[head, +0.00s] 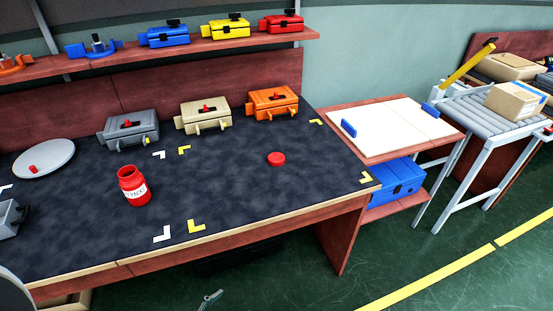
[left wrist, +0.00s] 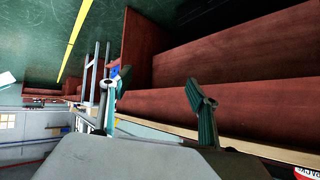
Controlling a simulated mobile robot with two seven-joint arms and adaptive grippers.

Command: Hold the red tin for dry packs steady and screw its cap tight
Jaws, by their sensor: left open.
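The red tin (head: 133,190) stands upright on the dark mat at the left of the table, with a white label and an open-looking mouth. Its labelled side also shows in the bottom right corner of the left wrist view (left wrist: 306,173), cut off by the edge. The red cap (head: 276,158) lies apart from it, flat on the mat to the right. My left gripper (left wrist: 158,80) is open and empty in front of the table's edge, not touching the tin. A gripper fingertip (head: 210,299) shows at the bottom of the head view. My right gripper is not identifiable.
Grey, beige and orange cases (head: 272,103) line the mat's back, with a grey round lid (head: 44,159) at left. Yellow and white corner marks lie on the mat. A white-topped side table (head: 390,128) and a roller conveyor (head: 480,105) stand right. Mid-mat is clear.

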